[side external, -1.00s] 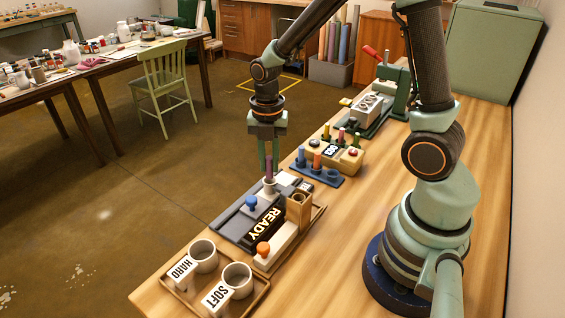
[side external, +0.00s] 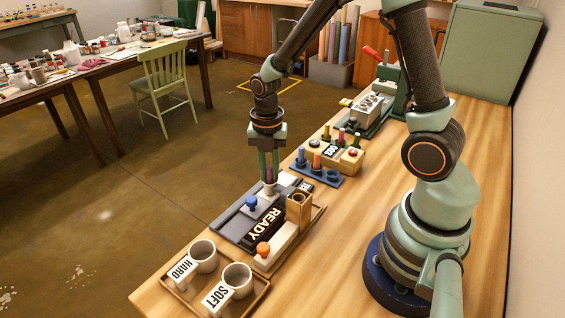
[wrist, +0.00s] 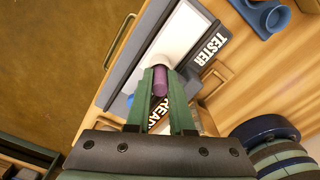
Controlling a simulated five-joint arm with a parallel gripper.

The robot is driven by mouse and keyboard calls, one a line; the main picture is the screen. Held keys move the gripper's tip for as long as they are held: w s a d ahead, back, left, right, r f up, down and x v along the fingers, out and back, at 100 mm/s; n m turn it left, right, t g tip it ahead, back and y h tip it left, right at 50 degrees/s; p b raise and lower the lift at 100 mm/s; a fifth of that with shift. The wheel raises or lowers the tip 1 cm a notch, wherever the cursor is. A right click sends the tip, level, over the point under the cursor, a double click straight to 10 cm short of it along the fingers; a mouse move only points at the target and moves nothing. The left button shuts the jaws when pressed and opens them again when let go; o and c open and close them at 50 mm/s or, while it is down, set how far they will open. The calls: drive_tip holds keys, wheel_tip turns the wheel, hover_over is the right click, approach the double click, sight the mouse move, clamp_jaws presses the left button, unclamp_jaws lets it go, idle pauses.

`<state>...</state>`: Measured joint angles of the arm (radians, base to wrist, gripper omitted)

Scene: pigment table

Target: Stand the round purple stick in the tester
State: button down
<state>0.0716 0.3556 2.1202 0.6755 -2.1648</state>
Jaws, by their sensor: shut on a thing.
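The round purple stick (side external: 268,174) is upright between the fingers of my gripper (side external: 268,180), which is shut on it. Its lower end is at the pale round cup (side external: 269,189) on the tester (side external: 232,224). The fingers hide much of the stick in the side view, and I cannot tell how deep it sits in the cup. In the wrist view the purple stick (wrist: 160,82) shows between the green fingertips, in line with the cup. The tester has a dark READY display (side external: 264,227) and a blue knob (side external: 252,202).
A wooden block with a hole (side external: 299,206) and an orange knob (side external: 263,248) stand beside the tester. HARD (side external: 203,253) and SOFT (side external: 237,277) cups sit in a tray in front. A blue rack (side external: 325,175) with pegs is behind. Bare table lies to the right.

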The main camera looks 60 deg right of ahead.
drive_tip(key=c, duration=0.7)
unclamp_jaws()
drive_tip(key=shift+s+f, duration=0.15)
drive_tip(key=shift+f, duration=0.65)
wheel_tip(320, 180, up, 14)
drive_tip(key=shift+f, duration=0.15)
drive_tip(key=s+r+m+t, duration=0.2)
drive_tip(key=m, duration=0.6)
drive_tip(key=s+a+r+m+t, duration=0.1)
drive_tip(key=s+r+m, duration=0.1)
drive_tip(key=m, duration=0.6)
drive_tip(key=s+a+r+m+t, duration=0.1)
drive_tip(key=s+r+m+t, duration=0.1)
drive_tip(key=m, duration=0.6)
drive_tip(key=shift+s+a+r+t, duration=0.25)
drive_tip(key=shift+s+r+t, duration=0.05)
drive_tip(key=shift+s+r, duration=0.1)
